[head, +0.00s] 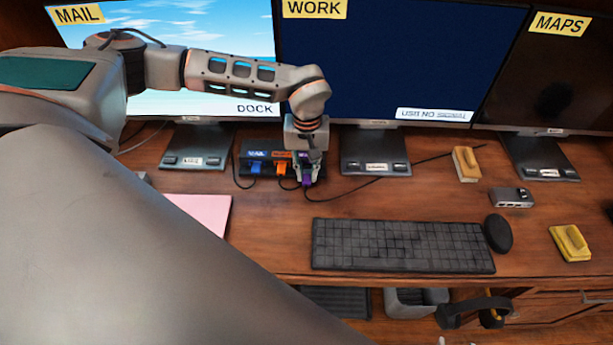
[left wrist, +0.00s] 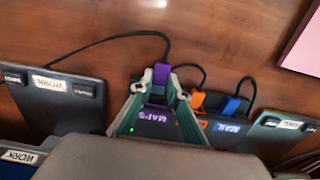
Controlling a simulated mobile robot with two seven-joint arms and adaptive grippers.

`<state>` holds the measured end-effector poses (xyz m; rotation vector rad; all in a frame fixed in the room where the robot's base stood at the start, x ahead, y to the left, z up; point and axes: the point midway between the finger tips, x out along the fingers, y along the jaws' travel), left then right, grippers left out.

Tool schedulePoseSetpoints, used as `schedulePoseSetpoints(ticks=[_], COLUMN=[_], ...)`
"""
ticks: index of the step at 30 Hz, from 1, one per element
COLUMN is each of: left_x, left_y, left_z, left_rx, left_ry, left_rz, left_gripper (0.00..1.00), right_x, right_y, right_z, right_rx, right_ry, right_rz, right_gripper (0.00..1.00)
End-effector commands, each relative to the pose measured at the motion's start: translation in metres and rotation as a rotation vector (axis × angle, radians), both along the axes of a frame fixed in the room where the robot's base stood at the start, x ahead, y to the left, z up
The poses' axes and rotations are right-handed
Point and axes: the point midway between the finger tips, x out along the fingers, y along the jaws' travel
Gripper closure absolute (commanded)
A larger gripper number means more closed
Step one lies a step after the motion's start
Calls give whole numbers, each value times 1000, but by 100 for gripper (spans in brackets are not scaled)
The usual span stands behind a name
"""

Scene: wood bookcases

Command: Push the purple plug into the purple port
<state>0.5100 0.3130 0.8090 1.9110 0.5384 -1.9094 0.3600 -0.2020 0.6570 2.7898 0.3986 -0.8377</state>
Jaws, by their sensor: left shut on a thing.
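The dock (head: 262,158) is a dark box on the desk below the monitors, with blue, orange and purple labels. My left gripper (head: 306,176) is at its right end, shut on the purple plug (head: 307,182). In the left wrist view the purple plug (left wrist: 159,84) sits between the fingertips (left wrist: 160,78), its black cable trailing away. The purple MAPS label (left wrist: 158,117) is on the dock right by the plug. My right gripper is not in view.
The blue plug (head: 255,169) and orange plug (head: 281,169) are at the dock beside the purple one. Monitor stands (head: 375,152) flank the dock. A keyboard (head: 400,246), mouse (head: 498,233) and pink sheet (head: 203,211) lie nearer. Bare desk lies in front of the dock.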

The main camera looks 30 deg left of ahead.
Motion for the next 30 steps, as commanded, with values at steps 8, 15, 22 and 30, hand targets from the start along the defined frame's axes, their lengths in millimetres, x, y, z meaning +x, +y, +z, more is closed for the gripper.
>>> schedulePoseSetpoints(ticks=[8, 15, 22, 30], left_x=[5, 5, 5, 4], left_y=[3, 3, 3, 3], left_z=[0, 0, 0, 1], left_rx=[-1, 0, 0, 0], left_ry=[-1, 0, 0, 1], left_rz=[-1, 0, 0, 0], left_gripper=[99, 99, 99, 99], right_x=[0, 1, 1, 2], right_y=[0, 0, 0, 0], right_z=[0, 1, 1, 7], right_rx=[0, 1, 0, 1], right_ry=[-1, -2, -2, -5], right_rz=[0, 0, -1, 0], right_gripper=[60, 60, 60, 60])
